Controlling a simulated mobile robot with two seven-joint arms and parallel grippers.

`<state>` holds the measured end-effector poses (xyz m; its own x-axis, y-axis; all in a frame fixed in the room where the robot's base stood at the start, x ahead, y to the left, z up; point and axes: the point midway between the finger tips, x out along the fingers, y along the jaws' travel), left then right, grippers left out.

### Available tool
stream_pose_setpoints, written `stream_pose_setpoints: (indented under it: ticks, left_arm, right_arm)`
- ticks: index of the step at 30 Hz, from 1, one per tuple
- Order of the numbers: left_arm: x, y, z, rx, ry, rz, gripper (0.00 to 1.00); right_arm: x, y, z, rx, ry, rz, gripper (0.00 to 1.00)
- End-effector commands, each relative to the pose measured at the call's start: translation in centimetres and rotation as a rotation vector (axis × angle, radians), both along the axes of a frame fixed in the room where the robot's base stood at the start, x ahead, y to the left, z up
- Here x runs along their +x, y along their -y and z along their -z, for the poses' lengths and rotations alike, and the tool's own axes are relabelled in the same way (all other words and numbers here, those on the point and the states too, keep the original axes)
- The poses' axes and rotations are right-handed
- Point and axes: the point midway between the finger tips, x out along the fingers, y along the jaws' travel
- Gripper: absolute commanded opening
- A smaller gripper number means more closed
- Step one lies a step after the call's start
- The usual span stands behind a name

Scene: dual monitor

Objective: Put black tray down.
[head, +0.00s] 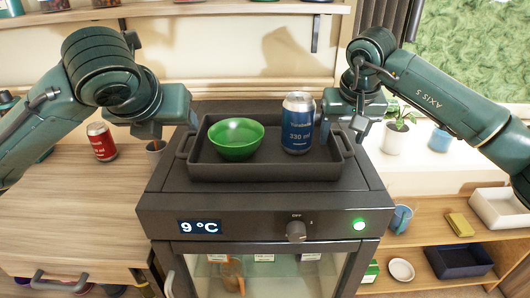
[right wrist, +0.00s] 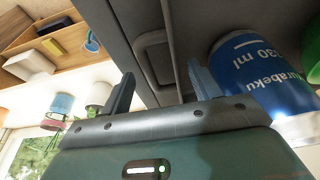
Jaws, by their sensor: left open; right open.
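The black tray (head: 265,172) rests on top of the dark cooler (head: 168,180). It carries a green bowl (head: 236,140) on its left and a blue can (head: 298,124) on its right, both upright. My left gripper (head: 168,130) is open at the tray's left end, by that handle. My right gripper (head: 345,130) is open at the right end. In the right wrist view, my right gripper (right wrist: 160,88) has its fingers apart near the tray handle (right wrist: 153,62), with the blue can (right wrist: 257,80) close by. Contact with either handle cannot be told.
A red can (head: 101,142) stands on the wooden counter (head: 60,215) at left. A potted plant (head: 396,137) and a blue cup (head: 440,140) stand on the right ledge. A shelf holding bins is at lower right. The cooler's front has a knob (head: 296,232).

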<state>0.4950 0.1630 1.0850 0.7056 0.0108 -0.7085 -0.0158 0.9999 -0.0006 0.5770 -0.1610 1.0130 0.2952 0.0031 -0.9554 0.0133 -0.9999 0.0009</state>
Motion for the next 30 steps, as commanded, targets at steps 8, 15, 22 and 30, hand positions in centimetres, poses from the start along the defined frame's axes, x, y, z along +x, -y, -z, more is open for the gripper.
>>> stream_pose_setpoints:
  ticks: [8, 15, 22, 30]
  left_arm:
    - [0.0, 0.0, 0.0, 0.000, 0.000, 0.000, 0.62]
    - [0.0, 0.0, 0.0, 0.000, 0.000, 0.000, 0.62]
    - [0.0, 0.0, 0.0, 0.000, 0.000, 0.000, 0.62]
    - [0.0, 0.0, 0.0, 0.000, 0.000, 0.000, 0.62]
  right_arm:
    - [-1.7, 0.0, -5.7, 0.002, 0.005, -0.001, 0.62]
    - [-2.9, 0.0, -9.4, 0.001, 0.003, 0.000, 0.62]
    - [-3.3, 0.0, -10.5, 0.001, 0.001, 0.000, 0.62]
    - [-3.3, 0.0, -10.5, 0.001, 0.000, -0.001, 0.62]
